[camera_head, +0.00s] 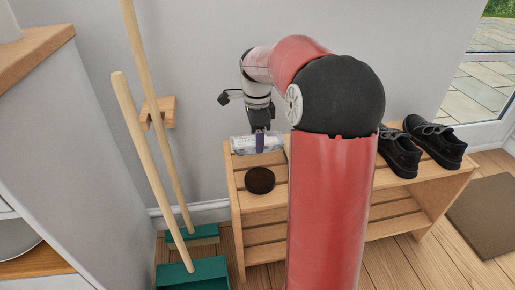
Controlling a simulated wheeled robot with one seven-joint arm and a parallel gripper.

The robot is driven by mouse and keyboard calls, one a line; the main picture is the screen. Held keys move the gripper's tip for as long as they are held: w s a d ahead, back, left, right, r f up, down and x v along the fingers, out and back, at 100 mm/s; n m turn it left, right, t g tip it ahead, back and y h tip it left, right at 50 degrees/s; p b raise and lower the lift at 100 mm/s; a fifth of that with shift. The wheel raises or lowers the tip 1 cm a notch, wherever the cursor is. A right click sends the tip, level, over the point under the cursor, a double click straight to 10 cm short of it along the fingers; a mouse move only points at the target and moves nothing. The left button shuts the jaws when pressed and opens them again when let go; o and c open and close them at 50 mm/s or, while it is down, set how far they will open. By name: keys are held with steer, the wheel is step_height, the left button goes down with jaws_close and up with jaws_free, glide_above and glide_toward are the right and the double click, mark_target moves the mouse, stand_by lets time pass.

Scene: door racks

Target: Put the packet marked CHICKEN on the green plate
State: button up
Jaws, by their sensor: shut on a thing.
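My gripper (260,139) points down over the left back corner of the wooden rack. It is shut on a small whitish packet (244,146), with one dark finger across the packet's front. The packet is at the rack's back edge; I cannot tell whether it touches the slats. Its marking is too small to read, so I cannot tell whether it says CHICKEN. I see no green plate in this view; my arm hides the middle of the rack.
A dark round object (260,180) lies on the rack (240,188) in front of the packet. Black shoes (434,142) stand at its right end. Two wooden poles (150,165) with green ends lean at the left. A grey cabinet (70,150) is further left, a doormat (485,215) right.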

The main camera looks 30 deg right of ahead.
steer(key=shift+f+b, duration=0.35)
steer(key=shift+f, duration=1.55)
steer(key=shift+f, duration=0.1)
steer(key=o, duration=0.9)
